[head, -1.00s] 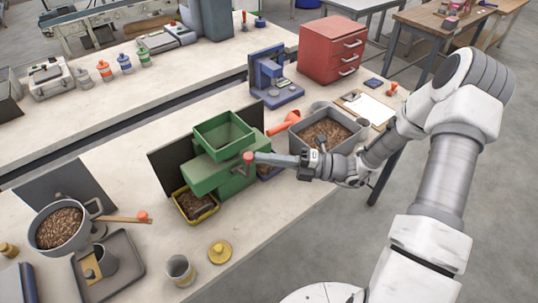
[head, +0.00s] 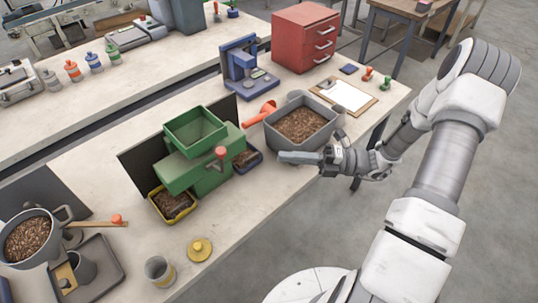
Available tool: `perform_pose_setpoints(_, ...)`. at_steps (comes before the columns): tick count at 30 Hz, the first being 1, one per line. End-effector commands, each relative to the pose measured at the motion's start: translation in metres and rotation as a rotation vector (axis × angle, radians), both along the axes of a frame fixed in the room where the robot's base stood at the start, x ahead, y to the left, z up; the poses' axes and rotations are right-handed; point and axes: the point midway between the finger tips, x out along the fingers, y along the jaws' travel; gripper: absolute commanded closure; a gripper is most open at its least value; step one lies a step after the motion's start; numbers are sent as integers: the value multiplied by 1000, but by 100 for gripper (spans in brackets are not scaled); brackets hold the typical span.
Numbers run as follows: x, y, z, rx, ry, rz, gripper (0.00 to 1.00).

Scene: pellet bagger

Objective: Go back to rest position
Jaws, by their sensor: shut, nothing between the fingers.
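My gripper (head: 284,157) is shut and empty. It is in front of the grey bin (head: 272,137) of brown pellets, close to its near wall; I cannot tell whether it touches. My arm reaches in from the right over the table's front edge. The green pellet machine (head: 205,170) with its open green hopper (head: 196,129) stands left of my gripper. Its red-knobbed lever (head: 221,153) is clear of my fingers.
A yellow tray (head: 186,212) and a blue tray (head: 257,163) hold pellets beside the machine. A clipboard (head: 345,97), a red drawer cabinet (head: 297,22) and a blue device (head: 237,60) stand behind. Floor (head: 330,225) is open in front.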

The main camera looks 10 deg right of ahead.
Motion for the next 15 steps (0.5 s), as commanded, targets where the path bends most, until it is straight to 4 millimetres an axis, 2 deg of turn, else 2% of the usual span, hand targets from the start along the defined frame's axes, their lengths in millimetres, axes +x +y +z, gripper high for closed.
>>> perform_pose_setpoints(5, -3, -15, -2, 0, -1, 0, 100)
perform_pose_setpoints(15, -3, -17, -1, 0, 0, 0, 100)
